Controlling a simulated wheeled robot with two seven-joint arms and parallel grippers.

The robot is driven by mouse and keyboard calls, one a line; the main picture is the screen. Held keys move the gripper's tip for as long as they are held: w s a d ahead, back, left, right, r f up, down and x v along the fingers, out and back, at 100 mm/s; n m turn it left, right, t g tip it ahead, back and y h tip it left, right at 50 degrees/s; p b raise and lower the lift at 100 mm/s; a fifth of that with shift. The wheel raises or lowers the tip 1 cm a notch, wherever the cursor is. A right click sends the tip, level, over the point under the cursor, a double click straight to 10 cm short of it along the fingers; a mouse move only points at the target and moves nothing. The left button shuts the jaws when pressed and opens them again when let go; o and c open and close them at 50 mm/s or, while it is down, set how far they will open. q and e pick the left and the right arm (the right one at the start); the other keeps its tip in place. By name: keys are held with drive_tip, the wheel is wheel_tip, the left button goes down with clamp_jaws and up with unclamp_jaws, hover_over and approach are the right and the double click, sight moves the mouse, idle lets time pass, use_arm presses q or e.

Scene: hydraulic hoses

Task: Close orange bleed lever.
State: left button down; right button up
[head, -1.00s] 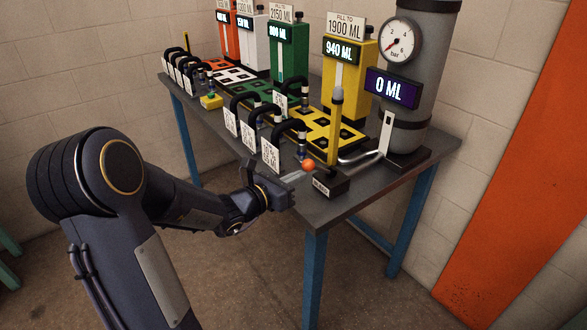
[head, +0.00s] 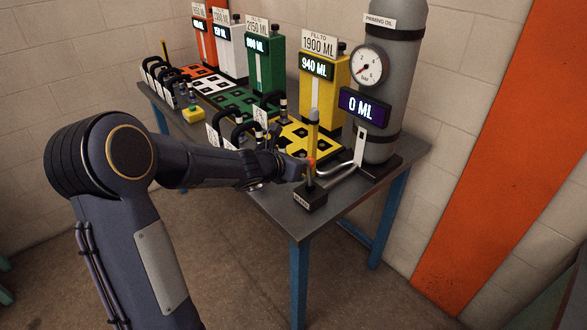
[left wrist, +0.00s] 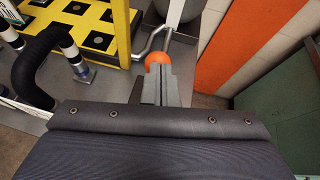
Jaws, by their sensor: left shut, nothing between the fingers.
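The orange ball of the bleed lever (head: 311,162) shows just at my left gripper's fingertips, above a small black block (head: 312,198) at the table's front corner. The lever looks near upright, though its stem is hard to make out. In the left wrist view the orange ball (left wrist: 158,58) sits directly beyond the fingertips; whether they touch it I cannot tell. My left gripper (head: 304,168) is shut and empty; its closed fingers also show in the left wrist view (left wrist: 159,77). My right gripper is not in view.
A yellow pump handle (head: 313,130) stands just behind the ball. The grey priming oil cylinder (head: 381,125) with gauge and "0 ML" display (head: 364,107) is behind it. Black hoses (head: 238,130) and a yellow tank (head: 325,92) lie left.

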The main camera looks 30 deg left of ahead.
use_arm(q)
drive_tip(key=shift+w+d+r, duration=0.2)
drive_tip(key=shift+w+d, duration=0.05)
drive_tip(key=shift+w, duration=0.25)
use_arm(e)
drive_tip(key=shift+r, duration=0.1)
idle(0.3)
